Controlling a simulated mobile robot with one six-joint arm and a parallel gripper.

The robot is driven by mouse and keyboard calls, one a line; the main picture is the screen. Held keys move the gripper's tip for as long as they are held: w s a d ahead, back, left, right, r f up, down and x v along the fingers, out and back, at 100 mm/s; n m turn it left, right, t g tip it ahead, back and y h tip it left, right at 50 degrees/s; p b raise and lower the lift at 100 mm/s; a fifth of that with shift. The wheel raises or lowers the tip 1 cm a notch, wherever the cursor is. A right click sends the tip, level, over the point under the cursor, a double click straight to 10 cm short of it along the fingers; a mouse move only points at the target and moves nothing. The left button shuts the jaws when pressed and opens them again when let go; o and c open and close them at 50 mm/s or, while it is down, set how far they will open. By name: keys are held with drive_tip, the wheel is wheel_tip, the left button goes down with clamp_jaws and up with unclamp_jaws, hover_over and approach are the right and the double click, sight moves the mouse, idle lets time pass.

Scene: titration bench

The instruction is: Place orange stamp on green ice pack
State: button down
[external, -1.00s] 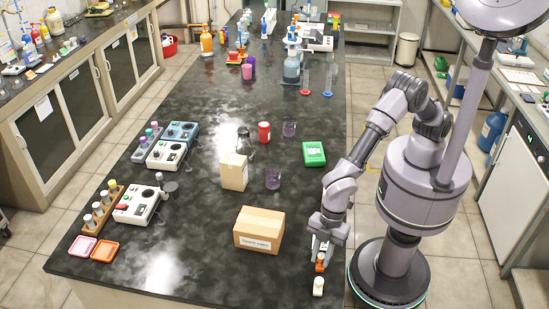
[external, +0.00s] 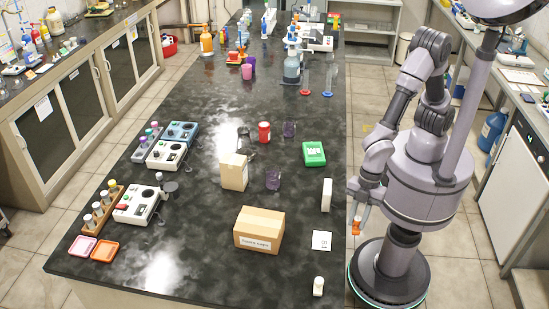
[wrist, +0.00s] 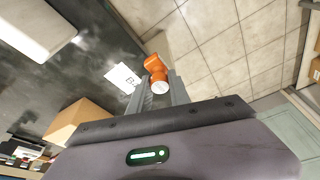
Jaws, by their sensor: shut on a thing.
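The orange stamp (external: 356,227) is held in my gripper (external: 357,215), beyond the right edge of the black bench and over the floor. In the wrist view the orange stamp (wrist: 156,70) sits between the two fingertips (wrist: 160,88), its pale round end facing the camera. The green ice pack (external: 314,153) lies flat on the bench near its right edge, farther up the bench than my gripper. The ice pack cannot be made out in the wrist view.
A cardboard box (external: 259,229), a white card (external: 321,241), a white block (external: 326,195) and a small white bottle (external: 318,286) stand near the bench's right side.

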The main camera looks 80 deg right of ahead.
wheel_tip(320, 180, up, 8)
drive_tip(key=shift+r, duration=0.1)
drive_tip(key=w+d+r+m+t+h+b, duration=0.1)
drive_tip(key=w+d+m+b, duration=0.25)
drive_tip(key=d, duration=0.95)
drive_tip(key=w+d+m+t+b, duration=0.1)
drive_tip(key=w+d+m+b, duration=0.3)
drive_tip(key=d, duration=0.9)
drive_tip(key=s+d+f+m+h+b, duration=0.15)
drive_tip(key=s+d+m, duration=0.5)
drive_tip(key=d, duration=0.75)
drive_tip(key=p, duration=0.8)
approach(310, 150)
drive_tip(key=shift+w+a+f+n+h, duration=0.25)
drive_tip(key=shift+w+a+n, duration=0.1)
drive_tip(key=shift+w, duration=0.2)
drive_tip(key=b+x, duration=0.1)
drive_tip(key=x, duration=0.2)
drive_tip(key=shift+s+f+b, duration=0.3)
drive_tip(key=shift+f+b, duration=0.05)
drive_tip(key=shift+f, duration=0.05)
drive_tip(key=shift+s+r, duration=0.1)
drive_tip(key=shift+r, duration=0.1)
drive_tip(key=shift+f, duration=0.2)
drive_tip(key=c, duration=1.2)
unclamp_jaws()
